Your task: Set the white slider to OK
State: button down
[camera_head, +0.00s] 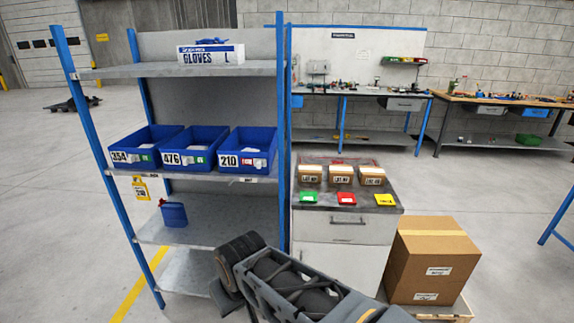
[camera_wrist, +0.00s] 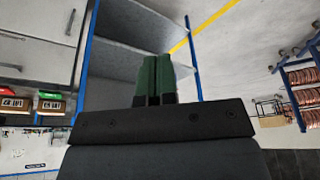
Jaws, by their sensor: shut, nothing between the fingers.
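Three blue bins stand on the middle shelf, marked 354 (camera_head: 145,147), 476 (camera_head: 188,150) and 210 (camera_head: 247,152). The bins marked 354 and 476 each show a small green patch on the front. The bin marked 210 shows a small red and white patch (camera_head: 253,162). A white slider is too small to make out for certain, and no OK lettering is readable. My gripper (camera_wrist: 154,78) has green fingers, shut together and empty, in the wrist view. It is apart from the bins, with grey shelf boards behind it. In the head view my arm fills the bottom middle and the fingers are not distinguishable.
The blue-posted shelf (camera_head: 180,70) carries a gloves box (camera_head: 211,54) on top and a blue container (camera_head: 174,214) low down. A drawer cabinet (camera_head: 340,229) with small cartons and coloured cards stands to the right. A large carton (camera_head: 432,262) sits beyond it.

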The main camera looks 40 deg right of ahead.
dwell(0.3)
jog(key=m+t+p, duration=0.5)
jog(key=m+t, duration=0.9)
jog(key=m, duration=0.4)
send_near(261, 165)
jog(key=s, duration=0.4)
jog(key=shift+w+d+f, duration=0.2)
jog(key=shift+w+f, duration=0.05)
jog(key=shift+w+a+p, duration=0.1)
jog(key=shift+w+p, duration=1.05)
jog(key=shift+w, duration=3.9)
